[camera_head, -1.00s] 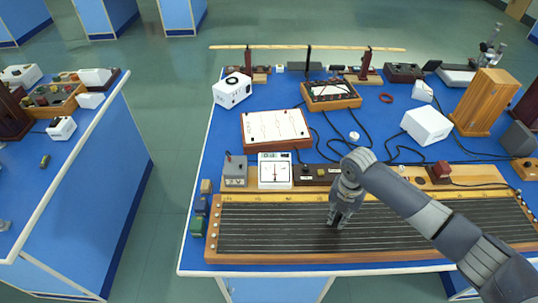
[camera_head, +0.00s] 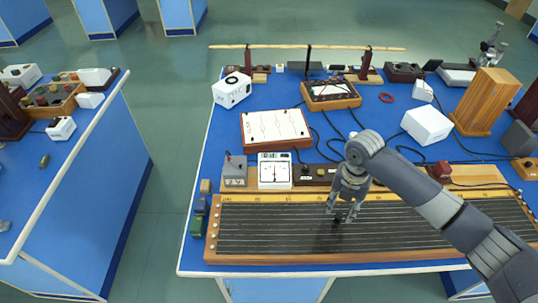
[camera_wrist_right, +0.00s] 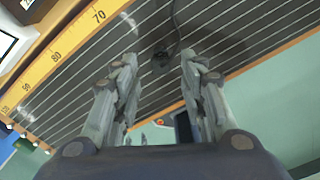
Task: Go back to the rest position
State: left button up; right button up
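My right gripper (camera_head: 343,216) is over the middle of the long dark wire board (camera_head: 270,228) on the blue bench. In the right wrist view, the gripper (camera_wrist_right: 156,62) has its two fingers spread apart with nothing between their pads. A small black piece (camera_wrist_right: 161,60) with a thin dark lead sits on the board just beyond the fingertips, apart from them. In the head view it is a dark spot (camera_head: 337,221) below the fingers. My left gripper is not in view.
Behind the board stand a white meter (camera_head: 274,171), a grey box (camera_head: 234,171) and a chart on a tray (camera_head: 275,127). Black cables lie across the bench behind my right arm. A white box (camera_head: 426,125) and a wooden block (camera_head: 484,103) stand at the right.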

notch_tip(320, 180, up, 6)
jog(key=s+a+f+m+t+y, duration=0.25)
jog(key=s+a+f+m, duration=0.45)
jog(key=s+a+m, duration=0.4)
jog(key=s+d+m+t+h, duration=0.1)
jog(key=s+d+m+h, duration=0.1)
jog(key=s+d+m, duration=1.3)
notch_tip(320, 180, down, 31)
jog(key=a+m+g+b, duration=0.1)
jog(key=a+m+b, duration=0.1)
jog(key=b, duration=0.2)
jog(key=s+d+f+g+b, duration=0.1)
jog(key=s+d+f+b, duration=0.1)
jog(key=s+f, duration=1.5)
jog(key=shift+s+d+f+b, duration=0.15)
jog(key=shift+d+f+b, duration=0.15)
jog(key=shift+f+b, duration=0.3)
jog(key=shift+g+h, duration=0.25)
dwell(0.9)
